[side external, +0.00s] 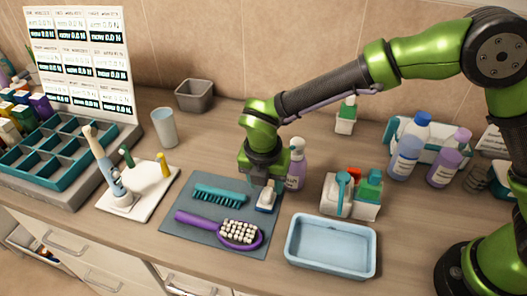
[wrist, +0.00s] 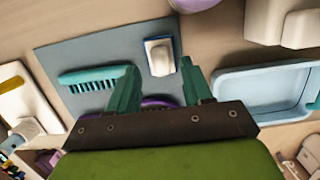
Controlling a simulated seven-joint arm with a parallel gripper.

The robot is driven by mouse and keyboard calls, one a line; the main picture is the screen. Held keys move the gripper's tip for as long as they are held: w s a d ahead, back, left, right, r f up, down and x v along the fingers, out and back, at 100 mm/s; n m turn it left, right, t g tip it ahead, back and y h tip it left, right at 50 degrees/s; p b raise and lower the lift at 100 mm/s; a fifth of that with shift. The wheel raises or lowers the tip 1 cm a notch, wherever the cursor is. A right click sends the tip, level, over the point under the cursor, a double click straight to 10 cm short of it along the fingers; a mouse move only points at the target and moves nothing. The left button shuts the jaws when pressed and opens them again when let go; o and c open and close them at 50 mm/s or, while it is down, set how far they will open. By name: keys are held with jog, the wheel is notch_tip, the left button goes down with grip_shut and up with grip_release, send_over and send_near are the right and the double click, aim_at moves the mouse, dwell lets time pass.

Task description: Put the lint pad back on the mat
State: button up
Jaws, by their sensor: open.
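The lint pad, a small white block with a blue base (side external: 266,200), lies on the grey-blue mat (side external: 180,229) near its back right corner. In the wrist view the lint pad (wrist: 160,57) sits just inside the mat's edge (wrist: 90,47). My gripper (side external: 262,182) is directly above and slightly behind the pad, pointing down. In the wrist view my gripper's teal fingers (wrist: 159,72) are apart with nothing between them, and the pad lies beyond their tips. Whether a fingertip touches the pad cannot be told.
A teal brush (side external: 220,194) and a purple brush (side external: 205,222) share the mat. A pale blue tray (side external: 331,270) stands to the right. A lilac spray bottle (side external: 296,170) stands close behind the gripper. A white caddy (side external: 351,205) is to the right, a toothbrush stand (side external: 143,200) to the left.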

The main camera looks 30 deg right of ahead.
aim_at(264, 207)
notch_tip(264, 207, up, 9)
jog(key=s+a, duration=0.1)
jog(key=s+d+r+m+t+y, duration=0.1)
jog(key=s+d+r+m, duration=0.1)
jog(key=d+r+m, duration=0.3)
jog(key=s+d+r+m+y, duration=0.1)
jog(key=s+d+r+m, duration=0.15)
jog(key=d+m, duration=0.5)
jog(key=s+d+r+m+t+y, duration=0.1)
jog(key=s+d+m+t, duration=0.3)
jog(key=s+d+m, duration=0.6)
jog(key=d+m, duration=0.1)
jog(key=m, duration=0.7)
jog(key=shift+s+r+m+t+y, duration=0.2)
jog(key=shift+r+m+t+y, duration=0.1)
jog(key=shift+r+m, duration=0.1)
